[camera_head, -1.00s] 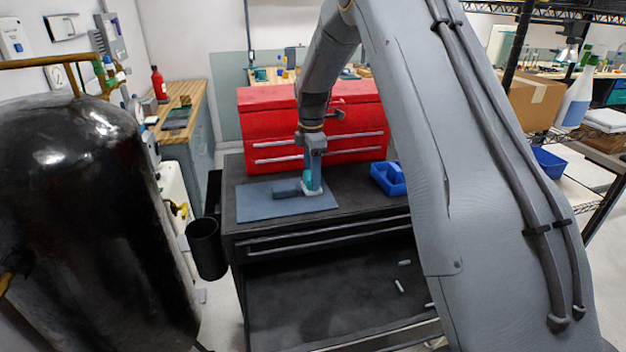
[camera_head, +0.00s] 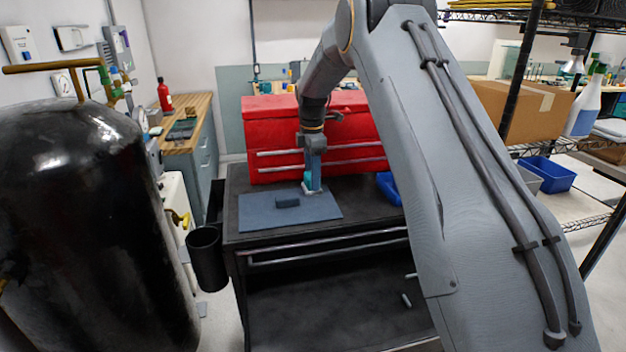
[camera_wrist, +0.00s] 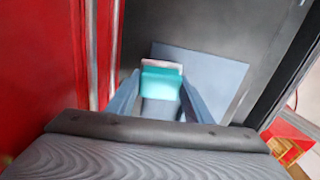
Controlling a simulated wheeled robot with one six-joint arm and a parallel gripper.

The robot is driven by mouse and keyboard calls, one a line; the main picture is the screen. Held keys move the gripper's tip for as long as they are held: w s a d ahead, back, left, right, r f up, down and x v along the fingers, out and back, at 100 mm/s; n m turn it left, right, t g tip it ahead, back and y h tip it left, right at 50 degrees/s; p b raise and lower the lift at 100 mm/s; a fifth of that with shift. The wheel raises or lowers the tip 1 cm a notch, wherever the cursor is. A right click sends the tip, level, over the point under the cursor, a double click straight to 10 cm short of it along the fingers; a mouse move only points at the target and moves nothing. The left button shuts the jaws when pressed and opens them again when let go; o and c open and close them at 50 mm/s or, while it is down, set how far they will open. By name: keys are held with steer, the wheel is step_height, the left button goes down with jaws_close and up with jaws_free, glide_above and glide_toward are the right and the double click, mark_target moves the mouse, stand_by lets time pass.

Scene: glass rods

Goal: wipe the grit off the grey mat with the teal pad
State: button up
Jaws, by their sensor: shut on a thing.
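The grey mat (camera_head: 262,216) lies flat on the black top of the tool cart. It also shows in the wrist view (camera_wrist: 215,75). My gripper (camera_head: 313,180) points down at the mat's back right part, near the red toolbox. It is shut on the teal pad (camera_wrist: 160,83), which sits between the two fingers in the wrist view. A pale pinkish edge shows along the pad's far side. I cannot make out any grit on the mat.
A red toolbox (camera_head: 270,130) stands right behind the mat. A blue bin (camera_head: 388,187) is to the right, partly behind my arm. A black cup (camera_head: 207,258) hangs at the cart's left side. A large black tank (camera_head: 85,220) stands at the left.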

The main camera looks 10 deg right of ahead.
steer(key=shift+s, duration=0.1)
steer(key=shift+s+r+p, duration=0.15)
steer(key=shift+s+p, duration=1)
steer(key=shift+s, duration=0.2)
steer(key=shift+s+p, duration=0.8)
steer(key=shift+s, duration=0.55)
steer(key=shift+s+f+p, duration=0.2)
steer(key=shift+s+p, duration=0.15)
steer(key=shift+s, duration=0.3)
steer(key=shift+s+p, duration=1.5)
steer(key=shift+s, duration=1.1)
steer(key=shift+s+f+p, duration=0.15)
steer(key=shift+s+p, duration=0.2)
steer(key=shift+s, duration=0.55)
step_height(320, 180, up, 6)
steer(key=p, duration=0.3)
steer(key=shift+w, duration=0.15)
